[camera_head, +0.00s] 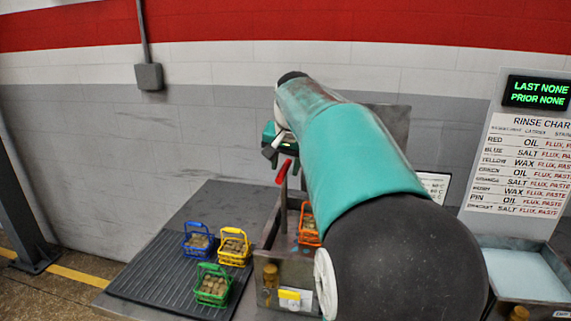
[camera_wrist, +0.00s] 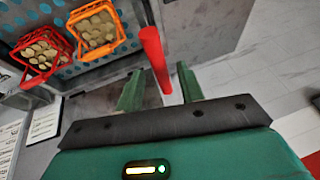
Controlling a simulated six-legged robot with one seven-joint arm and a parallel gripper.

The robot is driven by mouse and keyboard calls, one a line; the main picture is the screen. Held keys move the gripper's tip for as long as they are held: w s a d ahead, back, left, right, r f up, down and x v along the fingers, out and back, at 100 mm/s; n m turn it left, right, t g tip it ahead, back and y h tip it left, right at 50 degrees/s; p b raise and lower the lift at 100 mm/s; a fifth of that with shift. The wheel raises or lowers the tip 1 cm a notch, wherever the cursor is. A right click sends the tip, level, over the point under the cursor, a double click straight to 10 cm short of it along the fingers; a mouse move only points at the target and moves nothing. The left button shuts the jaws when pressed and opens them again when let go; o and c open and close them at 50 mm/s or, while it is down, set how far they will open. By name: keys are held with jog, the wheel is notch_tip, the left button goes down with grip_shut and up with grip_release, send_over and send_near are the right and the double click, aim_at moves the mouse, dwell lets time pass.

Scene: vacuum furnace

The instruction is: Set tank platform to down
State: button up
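The red lever handle (camera_head: 283,172) stands up at the left side of the grey tank (camera_head: 272,268). In the wrist view the red handle (camera_wrist: 153,52) reaches down between the two green fingers of my gripper (camera_wrist: 160,88). The fingers are apart, with gaps showing on both sides of the handle, so my gripper is open. In the head view my gripper (camera_head: 277,142) is just above the handle, partly hidden by my arm. The blue-dotted platform (camera_wrist: 55,12) shows in the wrist view, with an orange basket (camera_wrist: 97,28) and a red basket (camera_wrist: 42,50) on it.
Blue (camera_head: 199,240), yellow (camera_head: 234,247) and green (camera_head: 212,286) baskets stand on the ribbed drain board (camera_head: 150,268) left of the tank. Another tank (camera_head: 525,272) is at the right. A rinse chart (camera_head: 517,165) and a lit display (camera_head: 538,93) are behind it. My arm hides much of the middle.

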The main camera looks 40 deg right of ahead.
aim_at(285, 202)
jog(key=shift+w+f, duration=0.1)
grip_shut()
notch_tip(285, 202, down, 11)
jog(key=shift+r, duration=0.1)
dwell(0.3)
grip_release()
jog(key=v, duration=1.4)
jog(key=s+a+f+n+y, duration=0.1)
jog(key=s+a+f+n, duration=0.4)
jog(key=a, duration=0.6)
jog(key=s+a+f+n+t+y, duration=0.1)
jog(key=s+a+f+n, duration=0.4)
jog(key=s+a+f, duration=0.5)
jog(key=shift+s+a+f, duration=0.25)
jog(key=shift+s+a, duration=0.75)
jog(key=shift+s, duration=0.05)
